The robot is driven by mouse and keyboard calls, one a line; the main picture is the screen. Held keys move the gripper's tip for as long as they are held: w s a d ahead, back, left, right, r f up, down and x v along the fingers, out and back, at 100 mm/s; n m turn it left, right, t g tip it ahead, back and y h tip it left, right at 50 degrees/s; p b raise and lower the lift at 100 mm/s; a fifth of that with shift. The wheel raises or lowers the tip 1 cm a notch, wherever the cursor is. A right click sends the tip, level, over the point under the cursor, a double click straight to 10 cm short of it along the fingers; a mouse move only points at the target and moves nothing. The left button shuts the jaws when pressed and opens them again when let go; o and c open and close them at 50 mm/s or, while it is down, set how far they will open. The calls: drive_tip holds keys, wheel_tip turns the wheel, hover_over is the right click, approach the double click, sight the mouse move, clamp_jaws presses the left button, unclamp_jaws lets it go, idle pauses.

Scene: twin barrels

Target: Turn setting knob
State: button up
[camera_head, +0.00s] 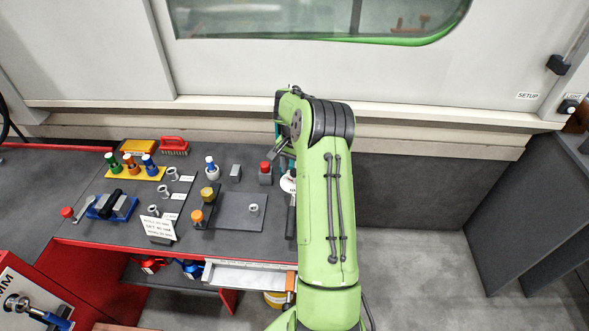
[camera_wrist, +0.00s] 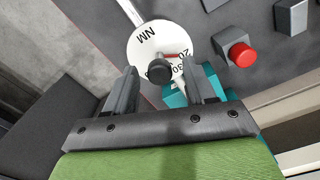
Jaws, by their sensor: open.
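The black setting knob (camera_wrist: 159,71) sits on a round white dial (camera_wrist: 147,42) marked NM with numbers and a red pointer. In the wrist view my gripper (camera_wrist: 158,74) is open, one finger on each side of the knob with a gap to both. I cannot tell how far the fingertips are above the dial. A teal part (camera_wrist: 205,86) lies under the dial, partly behind the right finger. In the head view only the dial's edge (camera_head: 287,184) shows, beside my green arm, which hides the knob.
A red button on a grey block (camera_wrist: 241,54) is close to the right of the dial; it also shows in the head view (camera_head: 265,169). The dark bench (camera_head: 130,225) left of my arm holds several small tools and fittings. A white machine wall (camera_head: 90,60) stands behind.

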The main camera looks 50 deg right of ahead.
drive_tip(key=shift+c, duration=0.2)
drive_tip(key=shift+r, duration=0.1)
clamp_jaws()
drive_tip(key=m, duration=0.4)
drive_tip(key=shift+b, duration=0.4)
drive_tip(key=m+b, duration=0.1)
drive_tip(key=m, duration=0.3)
drive_tip(key=m+b, duration=0.1)
drive_tip(key=m, duration=0.3)
drive_tip(key=shift+m+b, duration=0.95)
drive_tip(key=shift+m, duration=0.85)
